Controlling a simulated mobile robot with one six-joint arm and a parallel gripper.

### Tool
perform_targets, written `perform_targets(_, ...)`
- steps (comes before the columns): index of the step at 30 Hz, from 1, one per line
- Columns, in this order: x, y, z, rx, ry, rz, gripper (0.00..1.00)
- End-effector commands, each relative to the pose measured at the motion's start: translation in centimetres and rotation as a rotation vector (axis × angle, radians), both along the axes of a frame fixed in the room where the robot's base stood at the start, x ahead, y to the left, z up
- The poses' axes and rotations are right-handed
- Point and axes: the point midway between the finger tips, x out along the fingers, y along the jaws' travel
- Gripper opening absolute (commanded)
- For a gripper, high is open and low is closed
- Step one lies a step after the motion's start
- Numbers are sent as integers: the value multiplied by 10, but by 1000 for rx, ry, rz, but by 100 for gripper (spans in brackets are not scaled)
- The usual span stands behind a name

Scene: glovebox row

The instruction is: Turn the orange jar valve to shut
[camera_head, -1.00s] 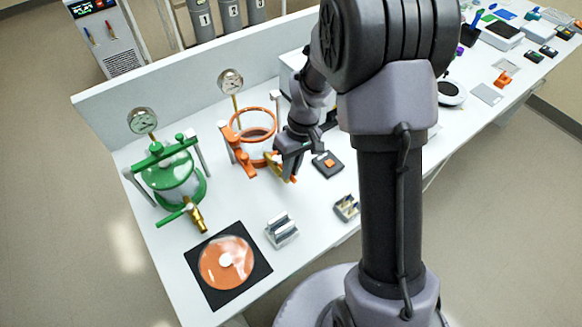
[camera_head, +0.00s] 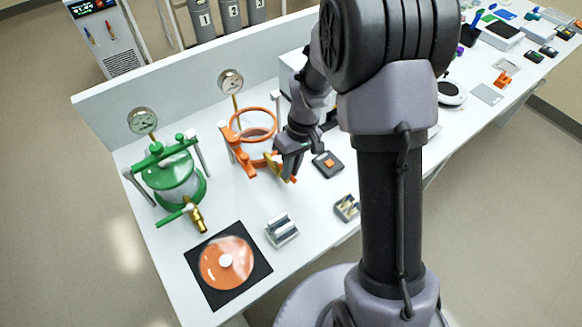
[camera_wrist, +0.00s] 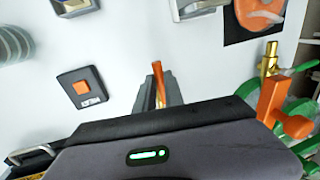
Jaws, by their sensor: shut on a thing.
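The orange jar (camera_head: 256,128) stands open on the bench, a clear cylinder with an orange rim, base and side clamp. Its valve is a brass body with an orange handle (camera_wrist: 158,78) at the jar's front right. My gripper (camera_head: 284,172) is at the valve, its jaws closed on the orange handle. In the wrist view the handle sticks up between the jaws (camera_wrist: 158,96). The handle's exact angle to the body is hard to tell.
A green jar (camera_head: 172,178) with a brass valve (camera_head: 196,216) stands to the left. The orange lid (camera_head: 226,264) lies on a black mat in front. A grey holder (camera_head: 282,230), a small tray (camera_head: 346,208) and a dark pad with an orange square (camera_head: 328,164) lie nearby.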

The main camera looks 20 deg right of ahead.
Motion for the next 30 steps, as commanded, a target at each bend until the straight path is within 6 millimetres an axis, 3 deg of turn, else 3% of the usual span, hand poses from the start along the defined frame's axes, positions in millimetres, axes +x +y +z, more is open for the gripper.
perform_targets(16, 0, 3, 0, 0, -3, -39, 0)
perform_targets(30, -5, 24, -1, 1, -3, -368, 0)
